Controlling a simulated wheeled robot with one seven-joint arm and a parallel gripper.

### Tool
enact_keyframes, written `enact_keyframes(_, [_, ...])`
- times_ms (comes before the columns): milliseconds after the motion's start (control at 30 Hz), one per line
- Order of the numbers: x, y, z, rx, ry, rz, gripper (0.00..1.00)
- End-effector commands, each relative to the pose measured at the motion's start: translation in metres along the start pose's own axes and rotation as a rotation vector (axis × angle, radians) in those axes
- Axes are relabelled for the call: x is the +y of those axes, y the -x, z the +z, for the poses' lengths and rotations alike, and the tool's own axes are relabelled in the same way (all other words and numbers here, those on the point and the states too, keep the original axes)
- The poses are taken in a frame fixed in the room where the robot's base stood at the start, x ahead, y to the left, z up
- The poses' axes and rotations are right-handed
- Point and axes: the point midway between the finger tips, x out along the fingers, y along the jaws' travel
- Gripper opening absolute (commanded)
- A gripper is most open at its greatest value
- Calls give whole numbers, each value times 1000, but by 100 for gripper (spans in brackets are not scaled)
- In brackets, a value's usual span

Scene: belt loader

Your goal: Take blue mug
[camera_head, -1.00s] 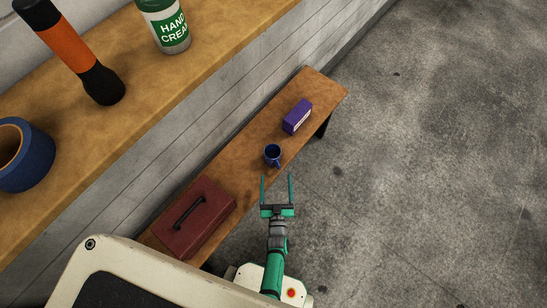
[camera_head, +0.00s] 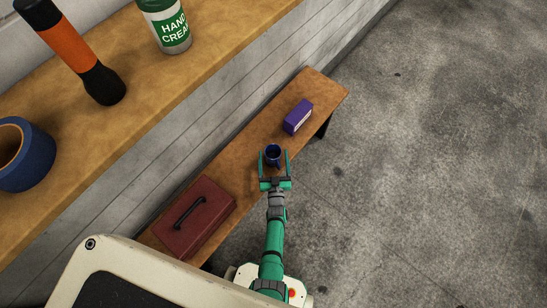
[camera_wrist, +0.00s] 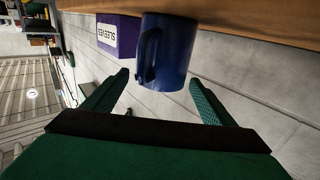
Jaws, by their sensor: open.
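The blue mug (camera_head: 273,153) stands on the low wooden bench (camera_head: 259,124). My green gripper (camera_head: 274,157) is open, with one finger on each side of the mug in the head view. In the wrist view the mug (camera_wrist: 168,52) is just beyond and between the fingertips of my gripper (camera_wrist: 160,80), with its handle toward the left. I cannot tell whether either finger touches it.
A purple box (camera_head: 298,117) stands on the bench beyond the mug, and a red toolbox (camera_head: 196,217) lies nearer. A higher shelf (camera_head: 150,90) holds an orange-black flashlight (camera_head: 73,50), a hand cream container (camera_head: 166,25) and blue tape (camera_head: 27,155). Open floor lies right.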

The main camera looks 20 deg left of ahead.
Motion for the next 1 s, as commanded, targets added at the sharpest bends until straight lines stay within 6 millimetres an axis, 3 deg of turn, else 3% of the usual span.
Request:
enact_keyframes(200, [-1, -20, 0, -1, 0, -2, 78])
enact_keyframes(433, [0, -20, 1, -1, 0, -1, 78])
enact_keyframes(467, [-1, -20, 1, -1, 0, -1, 76])
enact_keyframes(733, [-3, -20, 1, -1, 0, -5, 11])
enact_keyframes(1000, [-3, -21, 0, 0, 0, -5, 9])
